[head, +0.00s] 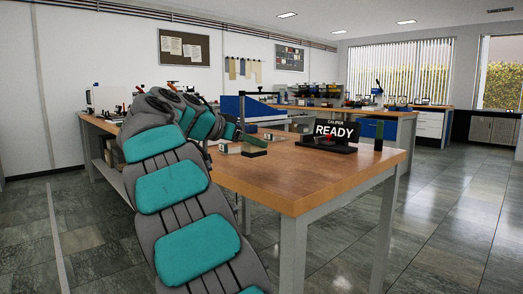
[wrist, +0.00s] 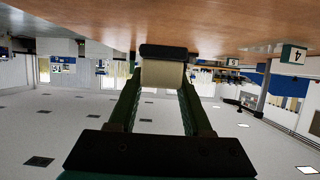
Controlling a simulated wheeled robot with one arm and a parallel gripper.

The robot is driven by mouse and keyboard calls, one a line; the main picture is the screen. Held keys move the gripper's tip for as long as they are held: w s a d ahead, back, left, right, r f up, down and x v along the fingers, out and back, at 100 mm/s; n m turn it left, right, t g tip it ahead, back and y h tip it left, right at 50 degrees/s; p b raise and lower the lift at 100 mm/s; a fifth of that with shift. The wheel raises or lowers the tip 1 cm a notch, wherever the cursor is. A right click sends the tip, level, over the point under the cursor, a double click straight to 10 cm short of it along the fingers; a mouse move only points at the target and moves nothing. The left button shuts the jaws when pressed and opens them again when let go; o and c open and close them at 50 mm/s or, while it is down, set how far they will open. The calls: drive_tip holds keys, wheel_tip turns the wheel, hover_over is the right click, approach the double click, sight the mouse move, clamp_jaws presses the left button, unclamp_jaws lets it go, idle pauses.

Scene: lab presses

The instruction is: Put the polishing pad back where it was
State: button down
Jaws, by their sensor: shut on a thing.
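My gripper (wrist: 162,82) is shut on the polishing pad (wrist: 163,73), a cream block with a dark strip along one side, held between the two dark green fingers. The wrist picture is upside down, with the wooden tabletop (wrist: 215,22) across its top. The pad is close to the tabletop; I cannot tell whether it touches. In the head view my teal and grey arm reaches over the left part of the wooden table (head: 300,188).
A black stand with a "READY" caliper sign (head: 327,136) and an upright dark green block (head: 378,135) are on the table's right part. A small pale block (head: 223,147) is near the arm. A block marked 4 (wrist: 294,54) shows in the wrist view. The table's front is clear.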

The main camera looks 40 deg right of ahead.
drive_tip(key=p, duration=0.2)
hover_over(260, 163)
drive_tip(key=shift+s+a+f, duration=0.1)
drive_tip(key=shift+s+f, duration=0.1)
drive_tip(key=shift+f, duration=0.2)
drive_tip(key=shift+s+f, duration=0.1)
drive_tip(key=shift+f, duration=1.7)
drive_tip(key=shift+f+b, duration=0.2)
drive_tip(key=shift+b, duration=0.2)
drive_tip(key=shift+c, duration=1.7)
unclamp_jaws()
drive_tip(key=shift+r, duration=0.1)
drive_tip(key=shift+r, duration=0.15)
drive_tip(key=shift+a+r+p, duration=0.1)
drive_tip(key=shift+p, duration=0.2)
drive_tip(key=v, duration=1.1)
drive_tip(key=shift+a+r+b, duration=0.1)
drive_tip(key=shift+a+b, duration=0.2)
drive_tip(key=shift+a, duration=0.1)
